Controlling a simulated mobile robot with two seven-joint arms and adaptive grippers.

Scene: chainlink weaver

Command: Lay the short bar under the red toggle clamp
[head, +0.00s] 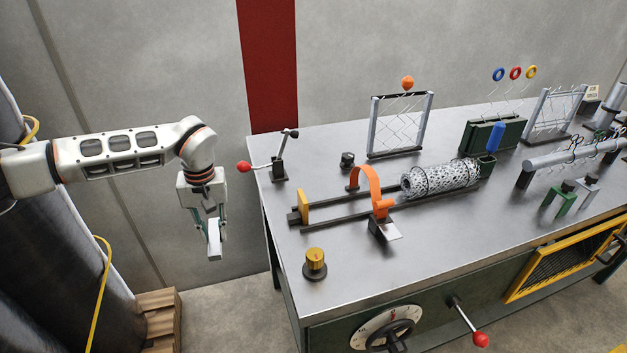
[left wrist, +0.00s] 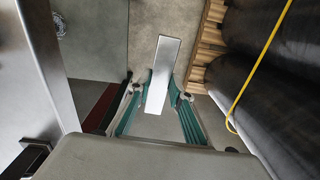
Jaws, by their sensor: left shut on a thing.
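My left gripper (head: 212,228) is shut on the short bar (head: 214,241), a pale silver rectangular piece that hangs below the fingers. It is left of the workbench, over the floor and clear of the table edge. In the left wrist view the short bar (left wrist: 163,72) sits between the two green fingers of my left gripper (left wrist: 162,92) and sticks out past them. The red toggle clamp (head: 280,167) stands at the bench's back left corner, with a dark base and a red ball on its arm pointing left. My right gripper is not in view.
The metal workbench (head: 320,138) carries an orange arch (head: 368,184) by a mesh roll (head: 440,178) on dark rails, and a brass knob (head: 315,258) at the front left. A wooden pallet (head: 160,312) lies on the floor. The bench surface in front of the clamp is bare.

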